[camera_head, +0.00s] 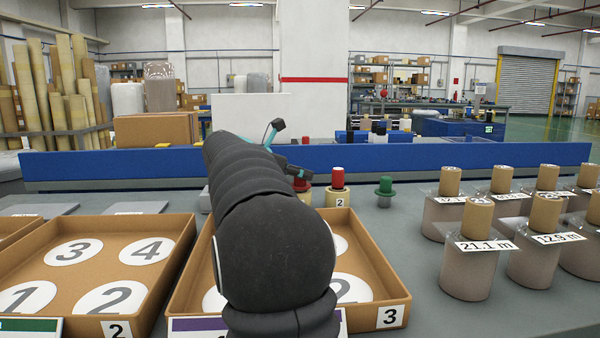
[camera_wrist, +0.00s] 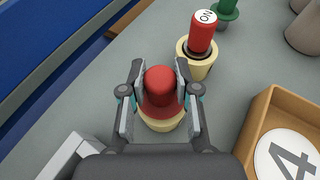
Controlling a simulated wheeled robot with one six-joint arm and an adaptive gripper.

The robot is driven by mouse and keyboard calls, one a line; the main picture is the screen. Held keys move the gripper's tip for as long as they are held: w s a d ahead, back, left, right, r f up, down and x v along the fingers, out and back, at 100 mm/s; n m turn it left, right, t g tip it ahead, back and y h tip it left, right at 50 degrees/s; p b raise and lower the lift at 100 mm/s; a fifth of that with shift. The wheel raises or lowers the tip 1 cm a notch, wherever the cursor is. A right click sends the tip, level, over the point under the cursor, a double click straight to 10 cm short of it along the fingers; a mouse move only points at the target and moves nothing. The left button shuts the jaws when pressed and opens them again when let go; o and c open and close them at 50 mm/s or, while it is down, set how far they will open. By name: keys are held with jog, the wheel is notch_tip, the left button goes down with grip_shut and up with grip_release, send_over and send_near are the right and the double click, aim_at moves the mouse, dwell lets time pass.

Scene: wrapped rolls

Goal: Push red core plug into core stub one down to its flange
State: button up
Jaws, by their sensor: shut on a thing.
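The red core plug (camera_wrist: 160,88) is between my gripper's fingers (camera_wrist: 160,88) in the wrist view, its wide red flange below the fingertips. My gripper is shut on it. Directly under it is a tan core stub (camera_wrist: 162,125); the flange covers most of its top, and I cannot tell whether any gap is left. In the head view my arm hides much of this plug (camera_head: 300,185) and its stub, and no number shows on it. To its right, the stub marked 2 (camera_head: 338,200) holds another red piece (camera_head: 338,175), which shows "No" on top in the wrist view (camera_wrist: 202,33).
A green plug (camera_head: 385,186) stands right of stub 2. Bins of numbered circles (camera_head: 185,240) lie in front, with wrapped rolls (camera_head: 468,270) at the right. A blue rail (camera_head: 450,158) runs behind. Grey table is clear between the green plug and the rolls.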

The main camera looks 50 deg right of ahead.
jog(key=shift+f, duration=0.5)
jog(key=o, duration=1.1)
jog(key=shift+o, duration=0.2)
jog(key=v, duration=1.2)
jog(key=shift+s+d, duration=0.1)
